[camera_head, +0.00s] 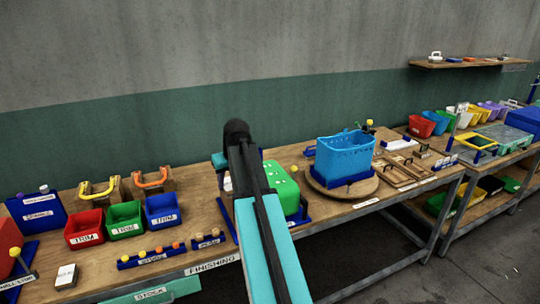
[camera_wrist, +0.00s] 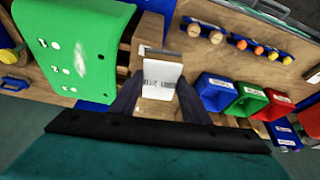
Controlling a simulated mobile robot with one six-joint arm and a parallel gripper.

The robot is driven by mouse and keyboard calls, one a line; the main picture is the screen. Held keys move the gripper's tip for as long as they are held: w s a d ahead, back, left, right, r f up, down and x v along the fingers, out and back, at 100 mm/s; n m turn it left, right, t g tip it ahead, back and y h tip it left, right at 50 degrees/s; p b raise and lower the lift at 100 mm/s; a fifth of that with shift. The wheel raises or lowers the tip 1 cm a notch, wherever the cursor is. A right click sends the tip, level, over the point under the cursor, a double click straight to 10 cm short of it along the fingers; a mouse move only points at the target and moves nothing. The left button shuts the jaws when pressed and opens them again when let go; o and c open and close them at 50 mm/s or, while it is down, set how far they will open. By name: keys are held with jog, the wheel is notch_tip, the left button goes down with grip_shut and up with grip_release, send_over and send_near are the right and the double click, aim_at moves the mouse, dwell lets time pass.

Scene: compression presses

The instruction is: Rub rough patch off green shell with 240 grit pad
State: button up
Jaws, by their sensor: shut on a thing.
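The green shell (camera_head: 284,183) stands on the bench in a blue holder, partly hidden by my arm in the head view. In the wrist view the green shell (camera_wrist: 75,45) fills the upper left, with a pale rough patch (camera_wrist: 82,62) beside several small white-rimmed holes. My gripper (camera_wrist: 158,98) is shut on a small block-like pad (camera_wrist: 163,74) with a white lettered face; the lettering is too blurred to read surely. The pad is to the right of the shell, with a visible gap between them in the picture. The fingertips are hidden behind my arm in the head view.
Red, green and blue trim bins (camera_head: 125,217) stand left of the shell. A blue rack (camera_head: 170,252) of knobbed tools lies in front of them. A blue basket (camera_head: 345,155) sits on a round turntable (camera_head: 343,190) to the right. Another small white-faced block (camera_head: 66,275) lies front left.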

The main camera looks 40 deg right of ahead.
jog(key=s+d+r+p, duration=0.2)
jog(key=d, duration=0.6)
jog(key=s+d+r+m+p, duration=0.1)
jog(key=s+d+r+p, duration=0.1)
jog(key=d, duration=0.6)
jog(key=shift+s, duration=0.25)
jog(key=shift+f, duration=0.1)
